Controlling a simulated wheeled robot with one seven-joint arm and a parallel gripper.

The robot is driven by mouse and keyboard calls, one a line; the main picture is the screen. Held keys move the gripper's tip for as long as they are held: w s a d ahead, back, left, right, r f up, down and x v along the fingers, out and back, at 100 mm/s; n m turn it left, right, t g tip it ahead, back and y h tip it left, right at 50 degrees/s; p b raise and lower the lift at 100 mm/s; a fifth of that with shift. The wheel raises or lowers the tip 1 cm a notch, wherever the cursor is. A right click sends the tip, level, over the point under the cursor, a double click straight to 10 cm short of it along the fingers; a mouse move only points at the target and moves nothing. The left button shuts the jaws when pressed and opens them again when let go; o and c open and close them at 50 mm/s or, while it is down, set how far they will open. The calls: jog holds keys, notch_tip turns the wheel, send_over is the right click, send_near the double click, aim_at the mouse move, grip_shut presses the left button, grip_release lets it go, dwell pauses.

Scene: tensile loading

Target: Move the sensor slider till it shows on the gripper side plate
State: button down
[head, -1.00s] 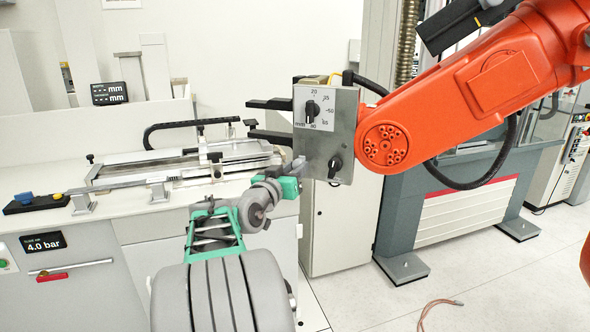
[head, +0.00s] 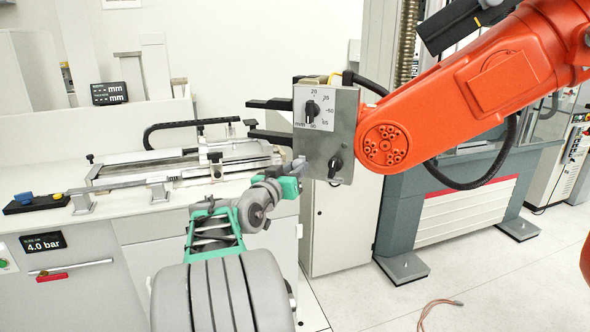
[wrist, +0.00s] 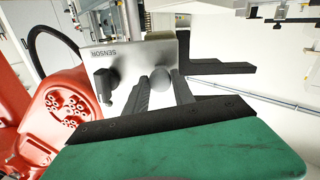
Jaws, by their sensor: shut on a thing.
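The gripper side plate (head: 345,125) is a grey metal plate on the end of the orange arm. It carries a white mm dial with a black pointer knob (head: 312,108) and a second black knob (head: 335,163) below. In the wrist view, a face of this unit bears the upside-down word SENSOR (wrist: 98,52). The sensor slider's grey round knob (wrist: 171,84) stands out from that face. My gripper (wrist: 166,76) is shut on the knob, one dark finger on each side. In the head view, my gripper (head: 298,166) is at the plate's lower left edge.
The orange robot arm (head: 470,90) extends right from the plate. Its black jaws (head: 268,104) point left above my gripper. A measuring bench with a metal fixture (head: 180,165) stands left, with a small mm display (head: 110,93) behind. The floor at lower right holds a loose cable (head: 438,305).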

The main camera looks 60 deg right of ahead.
jog(key=shift+r+b, duration=0.1)
jog(key=shift+b, duration=0.75)
jog(key=shift+r, duration=0.3)
jog(key=c, duration=1.1)
grip_release()
jog(key=shift+o, duration=0.2)
jog(key=shift+a, duration=0.15)
jog(key=a+b, duration=0.1)
jog(key=a, duration=0.6)
jog(key=shift+a+b, duration=0.3)
jog(key=shift+b, duration=0.1)
jog(key=shift+s, duration=0.1)
